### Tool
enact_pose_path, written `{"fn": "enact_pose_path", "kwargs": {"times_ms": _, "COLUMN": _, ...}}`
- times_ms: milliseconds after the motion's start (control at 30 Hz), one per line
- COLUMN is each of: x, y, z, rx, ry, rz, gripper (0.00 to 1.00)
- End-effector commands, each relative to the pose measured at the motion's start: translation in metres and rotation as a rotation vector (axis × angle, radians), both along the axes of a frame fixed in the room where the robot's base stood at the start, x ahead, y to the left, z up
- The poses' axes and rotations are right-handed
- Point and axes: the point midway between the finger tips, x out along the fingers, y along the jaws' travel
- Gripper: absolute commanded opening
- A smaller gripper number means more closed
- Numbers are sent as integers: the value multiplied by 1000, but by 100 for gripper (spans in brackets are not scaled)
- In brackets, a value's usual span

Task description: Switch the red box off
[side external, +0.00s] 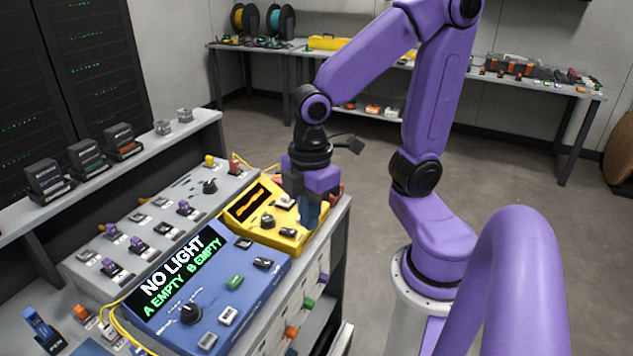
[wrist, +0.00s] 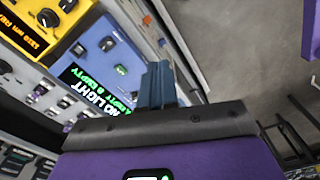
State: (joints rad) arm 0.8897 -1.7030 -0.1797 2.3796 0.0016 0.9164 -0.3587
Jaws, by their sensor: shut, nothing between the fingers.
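A small patch of red (side external: 336,192) shows just behind my gripper at the bench's right edge in the side view. It may be part of the red box; the rest is hidden, and its switch cannot be seen. No red box shows in the wrist view. My gripper (side external: 310,222) points down over the right end of the yellow box (side external: 242,207), with its blue-grey fingers together and empty. In the wrist view the closed fingers (wrist: 158,75) stick up beside the blue box (wrist: 122,50). Whether they touch anything is unclear.
The blue box (side external: 255,307) stands in front of the yellow one; its display reads "NO LIGHT, A EMPTY, B EMPTY". A grey panel (side external: 150,215) with several switches lies to the left. Yellow cables run along the boxes. Open floor (side external: 520,200) lies to the right.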

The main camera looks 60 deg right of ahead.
Motion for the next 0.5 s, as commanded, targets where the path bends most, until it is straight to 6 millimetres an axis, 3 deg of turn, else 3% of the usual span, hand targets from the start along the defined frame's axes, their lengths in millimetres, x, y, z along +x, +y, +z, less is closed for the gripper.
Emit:
{"fn": "enact_pose_path", "kwargs": {"times_ms": 267, "x": 68, "y": -29, "z": 0, "rx": -10, "ry": -1, "rz": 61, "gripper": 0}}
{"fn": "enact_pose_path", "kwargs": {"times_ms": 500, "x": 120, "y": -73, "z": -3, "rx": -16, "ry": 0, "rz": 124, "gripper": 0}}
